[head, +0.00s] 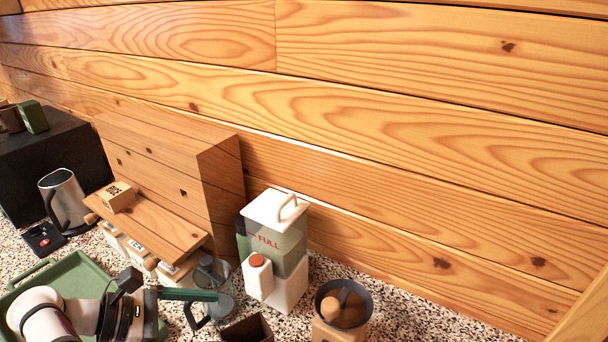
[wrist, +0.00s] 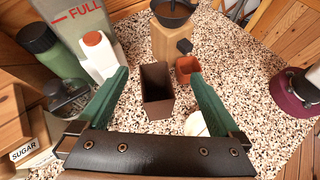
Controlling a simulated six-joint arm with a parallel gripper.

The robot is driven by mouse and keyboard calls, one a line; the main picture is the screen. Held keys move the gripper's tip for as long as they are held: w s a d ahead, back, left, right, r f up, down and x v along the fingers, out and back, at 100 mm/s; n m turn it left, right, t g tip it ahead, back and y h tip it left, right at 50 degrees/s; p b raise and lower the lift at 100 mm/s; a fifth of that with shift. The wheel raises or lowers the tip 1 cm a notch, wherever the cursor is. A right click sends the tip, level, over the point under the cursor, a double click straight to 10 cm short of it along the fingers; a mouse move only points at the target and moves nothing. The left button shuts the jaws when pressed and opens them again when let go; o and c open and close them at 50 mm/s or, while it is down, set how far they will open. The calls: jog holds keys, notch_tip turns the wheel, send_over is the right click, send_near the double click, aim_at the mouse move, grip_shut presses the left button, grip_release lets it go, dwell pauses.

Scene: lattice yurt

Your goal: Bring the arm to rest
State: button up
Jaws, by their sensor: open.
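My gripper (head: 190,294) is at the lower left of the head view, above the speckled counter and beside a glass jug (head: 218,290). In the wrist view, my gripper (wrist: 158,76) shows two green fingers spread wide apart with nothing held between them. A dark brown open-topped box (wrist: 157,92) stands on the counter beyond and between the fingers, apart from them as far as I can tell. The box also shows at the bottom edge of the head view (head: 247,329). My arm enters at the lower left of the head view.
A water tank marked FULL (head: 272,240) and a wooden grinder (head: 342,306) stand right of my gripper. A wooden cabinet (head: 170,160), a steel kettle (head: 64,198) and a green tray (head: 75,272) lie left. A terracotta cup (wrist: 186,70) is near the right finger.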

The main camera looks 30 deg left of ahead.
jog(key=w+d+r+m+g, duration=0.1)
jog(key=w+d+r+m, duration=0.1)
jog(key=d, duration=0.3)
jog(key=w+d+r+m+g, duration=0.2)
jog(key=w+d+m, duration=0.1)
jog(key=w+d, duration=0.2)
jog(key=w+d+r+m+g+y, duration=0.1)
jog(key=w+d+r+m+g, duration=0.1)
jog(key=w+d, duration=0.2)
jog(key=shift+d+r+m, duration=0.25)
jog(key=shift+d+m, duration=0.05)
jog(key=shift+d, duration=0.1)
jog(key=s+d+r+m+t+y, duration=0.1)
jog(key=s+d+m+y, duration=0.25)
jog(key=d+m, duration=0.85)
jog(key=s+d+r+m+t+y, duration=0.1)
jog(key=s+d+m+t+y, duration=0.2)
jog(key=d+m, duration=0.9)
jog(key=s+f+m+g+y, duration=0.1)
jog(key=s+f+m+g, duration=0.1)
jog(key=s+f+g, duration=0.6)
jog(key=shift+s+g, duration=0.4)
jog(key=shift+s, duration=0.55)
